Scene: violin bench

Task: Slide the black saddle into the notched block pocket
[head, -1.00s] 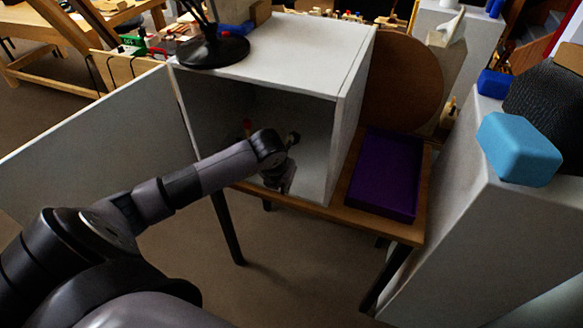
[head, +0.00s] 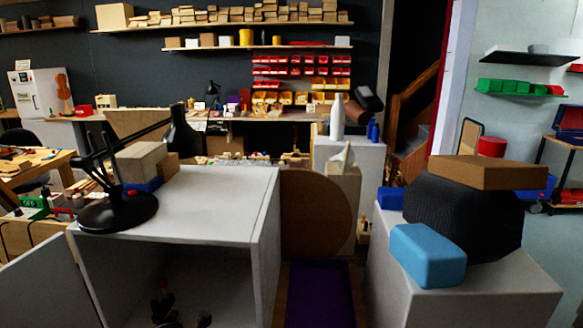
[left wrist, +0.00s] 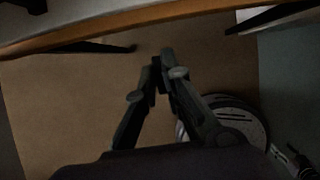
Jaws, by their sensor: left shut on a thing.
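My left gripper (left wrist: 160,78) is in the left wrist view, its two fingers converging at the tips over the brown floor. It is shut on a small dark piece (left wrist: 157,72), probably the black saddle; its shape is hard to tell against the dark fingers. The notched block and its pocket cannot be made out in either view. My right gripper is not in view.
A black lamp (head: 118,210) and stacked blocks (head: 140,162) stand on the cabinet top. Its door (head: 40,285) is open at the left. A purple tray (head: 320,300) lies to its right. A grey pedestal (head: 440,300) carries a light-blue block (head: 428,255).

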